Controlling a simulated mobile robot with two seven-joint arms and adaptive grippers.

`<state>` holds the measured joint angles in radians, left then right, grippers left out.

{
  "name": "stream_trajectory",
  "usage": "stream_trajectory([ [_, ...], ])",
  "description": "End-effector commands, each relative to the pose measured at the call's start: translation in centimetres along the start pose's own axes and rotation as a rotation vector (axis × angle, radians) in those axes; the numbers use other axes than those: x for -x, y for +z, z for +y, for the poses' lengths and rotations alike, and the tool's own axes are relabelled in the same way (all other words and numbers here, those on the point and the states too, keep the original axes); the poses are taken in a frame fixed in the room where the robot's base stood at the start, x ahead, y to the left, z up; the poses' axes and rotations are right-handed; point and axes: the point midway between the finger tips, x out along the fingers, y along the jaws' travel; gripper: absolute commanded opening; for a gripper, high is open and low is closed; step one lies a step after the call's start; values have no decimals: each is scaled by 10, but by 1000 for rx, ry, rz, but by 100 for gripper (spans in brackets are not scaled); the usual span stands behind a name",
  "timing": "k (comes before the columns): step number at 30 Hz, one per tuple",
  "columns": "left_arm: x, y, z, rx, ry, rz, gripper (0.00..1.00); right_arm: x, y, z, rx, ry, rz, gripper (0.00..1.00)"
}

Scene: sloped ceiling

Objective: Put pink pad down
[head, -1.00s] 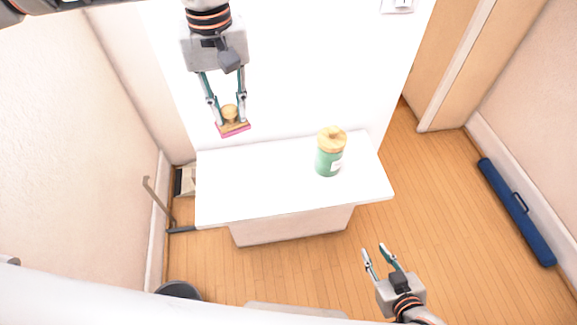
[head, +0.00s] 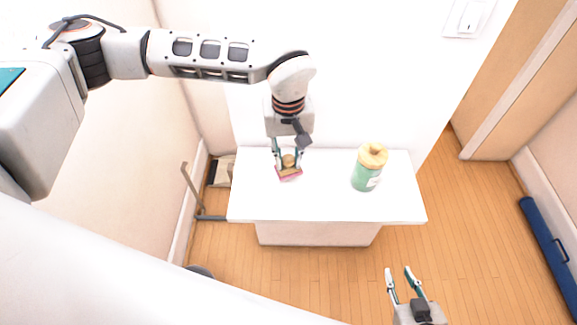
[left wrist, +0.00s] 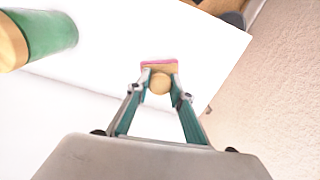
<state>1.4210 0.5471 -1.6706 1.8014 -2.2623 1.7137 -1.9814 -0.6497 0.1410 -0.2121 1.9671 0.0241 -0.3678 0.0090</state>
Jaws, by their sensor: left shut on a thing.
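The pink pad (head: 290,176) is a small wooden block with a round knob on top and a pink underside. My left gripper (head: 288,166) points down, shut on its knob, over the left-middle part of the white tabletop (head: 320,205). In the left wrist view the pad (left wrist: 160,66) shows between and just beyond the fingertips (left wrist: 161,80), with the white surface behind it. I cannot tell whether the pad touches the tabletop. My right gripper (head: 399,273) is open and empty, in front of the table over the floor.
A green jar with a wooden lid (head: 366,172) stands on the tabletop to the right of the pad. The front and left of the tabletop are clear. A wall with a switch (head: 468,17) rises behind. A long blue case (head: 548,245) lies at far right.

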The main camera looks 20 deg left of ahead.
Motion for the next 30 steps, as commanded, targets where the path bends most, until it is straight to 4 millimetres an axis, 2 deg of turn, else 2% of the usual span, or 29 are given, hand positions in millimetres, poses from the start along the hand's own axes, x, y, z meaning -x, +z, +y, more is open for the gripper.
stream_trajectory([
  [4,-11,1,0,0,-1,-3,0,0,-1,0,0,0,1,28],
  [10,-37,1,0,0,-1,-3,0,1,-1,0,0,0,-1,28],
  [22,-43,0,0,-1,0,0,0,-1,4,-1,-2,-1,-7,28],
  [23,-43,0,0,-1,0,0,27,-1,4,-1,-2,-1,-7,28],
  [24,-42,0,0,-1,0,0,37,-1,4,-1,-2,-1,-7,28],
  [30,-42,0,0,-1,0,0,38,-1,3,-1,-2,-1,-6,28],
])
